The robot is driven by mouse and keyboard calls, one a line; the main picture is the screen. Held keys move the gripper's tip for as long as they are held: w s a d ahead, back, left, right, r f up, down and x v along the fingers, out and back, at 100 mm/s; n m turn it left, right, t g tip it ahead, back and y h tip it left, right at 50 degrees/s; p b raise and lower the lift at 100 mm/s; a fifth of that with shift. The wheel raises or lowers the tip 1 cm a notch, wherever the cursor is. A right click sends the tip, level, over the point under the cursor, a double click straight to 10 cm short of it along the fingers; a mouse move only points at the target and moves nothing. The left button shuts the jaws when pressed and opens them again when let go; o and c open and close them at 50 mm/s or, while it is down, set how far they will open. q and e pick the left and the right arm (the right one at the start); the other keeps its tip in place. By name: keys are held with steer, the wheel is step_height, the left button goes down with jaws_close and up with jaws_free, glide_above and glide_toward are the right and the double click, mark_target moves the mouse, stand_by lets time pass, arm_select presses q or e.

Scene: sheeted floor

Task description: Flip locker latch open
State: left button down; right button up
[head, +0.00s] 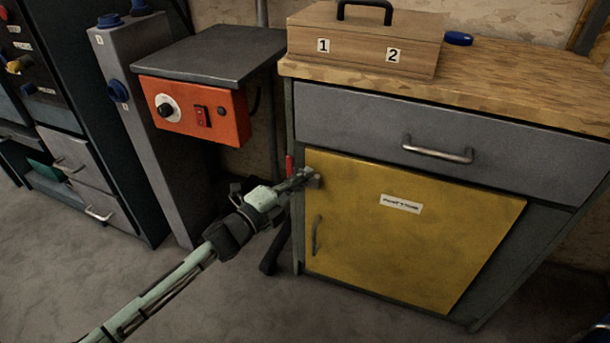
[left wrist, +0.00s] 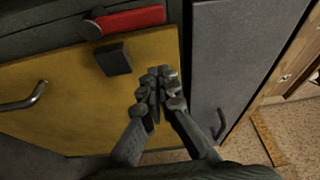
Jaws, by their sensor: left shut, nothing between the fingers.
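The yellow locker door (head: 400,245) sits flush in the grey cabinet. A red latch (head: 290,166) stands upright on the frame at the door's upper left edge; it also shows with its round pivot in the left wrist view (left wrist: 135,20). A dark block (left wrist: 113,59) sits on the door beside the latch, and the red lever does not lie across it. My left gripper (head: 308,179) is shut and empty in front of the door's upper left corner. In the left wrist view its fingertips (left wrist: 160,82) are apart from the latch. My right gripper is not in view.
A grey drawer (head: 370,130) with a metal handle is above the door. A wooden box (head: 350,42) and a blue object (head: 458,38) rest on the wooden top. An orange control box (head: 190,110) stands left of the cabinet.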

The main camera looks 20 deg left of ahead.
arm_select(q)
steer(key=v, duration=0.8)
steer(key=shift+s+a, duration=0.25)
steer(key=shift+a, duration=0.15)
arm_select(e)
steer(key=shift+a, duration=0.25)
arm_select(q)
steer(key=shift+f, duration=0.1)
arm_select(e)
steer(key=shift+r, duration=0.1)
